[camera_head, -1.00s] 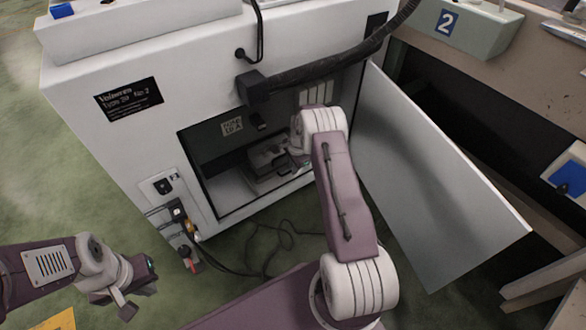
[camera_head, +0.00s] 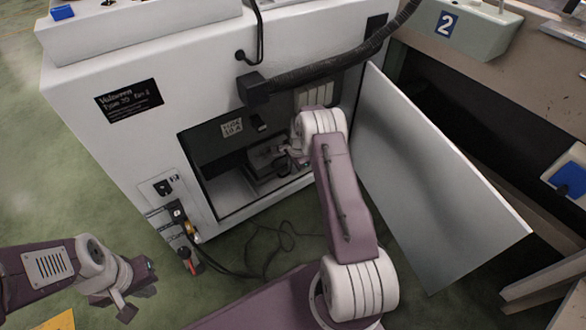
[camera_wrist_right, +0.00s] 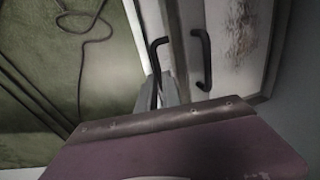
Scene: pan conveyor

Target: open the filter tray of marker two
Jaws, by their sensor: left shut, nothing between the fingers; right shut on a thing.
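The white machine (camera_head: 90,140) has a dark label whose text is too blurred to read with certainty. Its lower compartment is open, and a dark filter unit (camera_head: 262,160) sits inside. My right arm reaches into this opening, with the right gripper (camera_head: 290,152) at the unit's right side. In the right wrist view the gripper (camera_wrist_right: 168,92) is shut on a black bar handle (camera_wrist_right: 154,65). A second black handle (camera_wrist_right: 203,60) is beside it on a pale panel. My arm hides part of the compartment. My left gripper (camera_head: 128,298) is shut and empty, low at the left.
The white door (camera_head: 430,170) stands wide open on the right, close to my right arm. A thick black hose (camera_head: 335,62) runs above the opening. Cables (camera_head: 265,245) lie on the green floor below. A bench with a box numbered 2 (camera_head: 470,30) stands at the right.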

